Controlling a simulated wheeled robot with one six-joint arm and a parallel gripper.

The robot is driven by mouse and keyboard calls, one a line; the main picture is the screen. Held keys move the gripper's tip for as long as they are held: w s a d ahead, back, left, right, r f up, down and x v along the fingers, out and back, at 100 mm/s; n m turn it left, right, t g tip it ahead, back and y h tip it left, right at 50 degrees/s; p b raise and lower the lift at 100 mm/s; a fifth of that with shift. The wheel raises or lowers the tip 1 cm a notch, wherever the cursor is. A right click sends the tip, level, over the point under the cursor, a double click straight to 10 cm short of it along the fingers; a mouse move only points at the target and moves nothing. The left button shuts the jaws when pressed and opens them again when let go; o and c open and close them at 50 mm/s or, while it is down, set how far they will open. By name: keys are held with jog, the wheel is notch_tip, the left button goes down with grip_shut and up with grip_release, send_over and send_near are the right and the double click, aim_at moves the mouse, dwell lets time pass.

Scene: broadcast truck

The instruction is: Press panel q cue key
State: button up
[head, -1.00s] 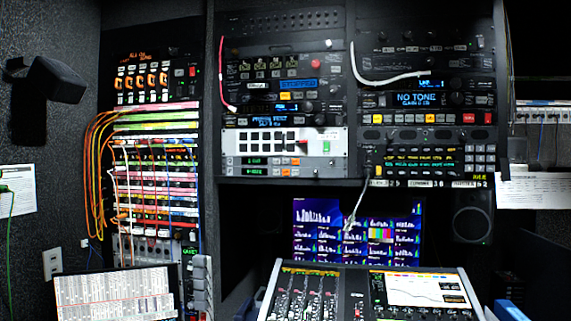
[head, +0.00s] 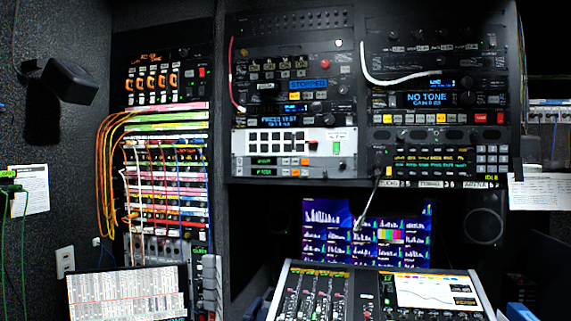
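I cannot make out a label for the q cue key. An intercom-style panel (head: 425,163) with rows of small lit keys and a grey keypad (head: 492,160) sits at the bottom of the right rack. A thin gooseneck (head: 367,205) hangs from its left end. A white panel (head: 318,145) with a block of black keys, one red key and one green key is in the middle rack. My gripper is not in view.
A mixing console (head: 315,292) with a lit screen stands below the racks, in front of a monitor (head: 325,215). A patch bay (head: 165,180) with looped orange cables is at left. A dark box-shaped fixture (head: 68,82) juts from the left wall.

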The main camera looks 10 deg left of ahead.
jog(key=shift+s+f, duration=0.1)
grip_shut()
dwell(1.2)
